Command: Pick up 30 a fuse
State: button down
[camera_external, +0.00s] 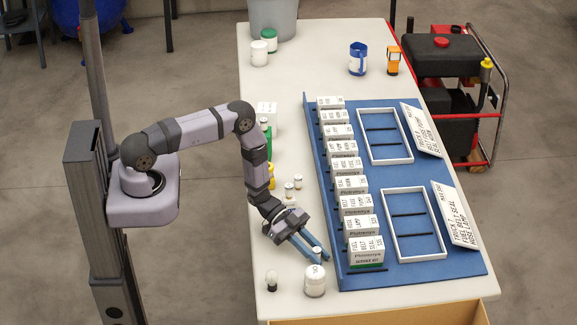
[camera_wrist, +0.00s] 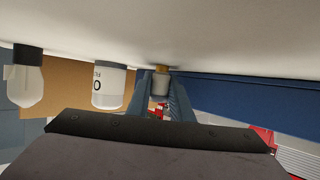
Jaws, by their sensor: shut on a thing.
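My gripper (camera_external: 318,252) is low over the front part of the white table (camera_external: 285,60), left of the blue board. It is shut on a small white cylinder with a brass end, the fuse (camera_wrist: 160,86), which sits between the fingertips in the wrist view. The fuse (camera_external: 316,251) is partly hidden by the fingers in the external view. Its brass end is at or close to the table top; I cannot tell if it touches. Two similar small white cylinders (camera_external: 289,189) (camera_external: 298,181) stand further back.
A white jar (camera_external: 315,283) and a bulb (camera_external: 271,282) stand close in front of the gripper. The blue board (camera_external: 414,273) carries a row of white boxes (camera_external: 347,165), two white frames (camera_external: 384,137) and label plates.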

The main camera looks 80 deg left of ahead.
aim_at(317, 249)
jog(key=shift+r, duration=0.1)
jog(key=shift+r+b, duration=0.95)
jog(key=shift+r, duration=3.95)
